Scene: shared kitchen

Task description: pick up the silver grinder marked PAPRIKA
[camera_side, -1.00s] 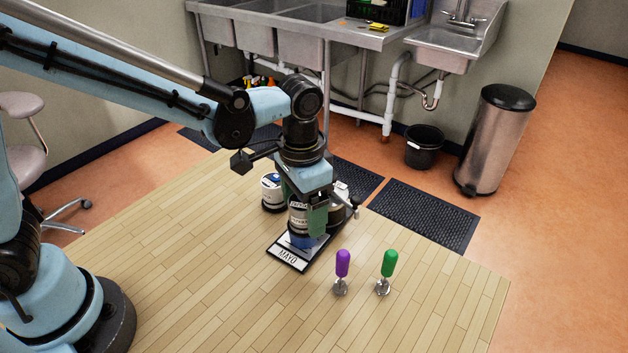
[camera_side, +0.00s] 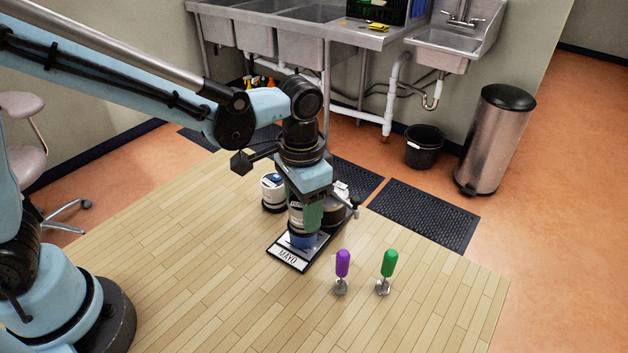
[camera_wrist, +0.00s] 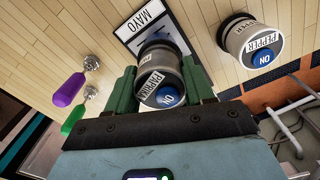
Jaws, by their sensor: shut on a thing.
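The silver PAPRIKA grinder (camera_wrist: 158,78) sits between my gripper's green fingers in the wrist view, with its label and blue cap mark facing the camera. My gripper (camera_wrist: 160,88) is shut on it, one finger on each side. In the side view my gripper (camera_side: 302,216) points down over the MAYO mat (camera_side: 288,258), and the grinder (camera_side: 296,218) shows partly behind a green finger. A blue part shows at its lower end, low over the mat. I cannot tell whether it touches the mat.
A PEPPER grinder (camera_wrist: 250,42) stands close by; it shows left of my gripper in the side view (camera_side: 272,192). A dark round item (camera_side: 338,214) is partly hidden behind my gripper. The front floorboards are clear.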

